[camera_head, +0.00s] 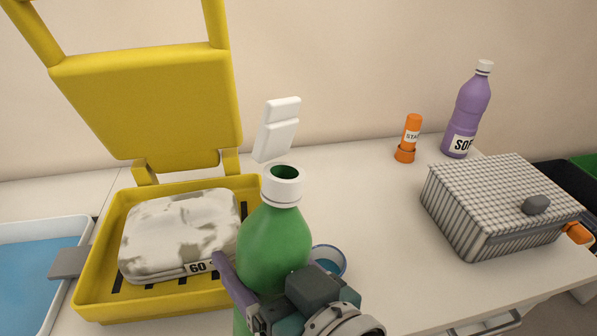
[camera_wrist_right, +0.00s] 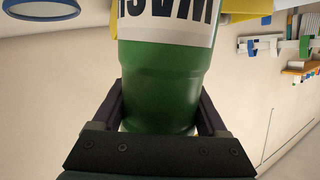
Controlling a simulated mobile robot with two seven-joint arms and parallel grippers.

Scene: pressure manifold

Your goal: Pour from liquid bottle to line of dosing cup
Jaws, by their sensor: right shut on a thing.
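The green liquid bottle (camera_head: 272,238) stands upright in the middle of the head view, its white-rimmed mouth open and uncapped. My right gripper (camera_wrist_right: 160,104) is shut around its body, one finger on each side. The bottle's label shows upside down in the right wrist view. A blue round rim (camera_wrist_right: 40,14) shows at the wrist view's upper left. The cup's line cannot be made out. My left gripper is not in view.
An open yellow case (camera_head: 92,290) with a folded mottled cloth (camera_head: 180,232) stands at left, beside a blue-lined tray (camera_head: 25,285). The counter between is clear.

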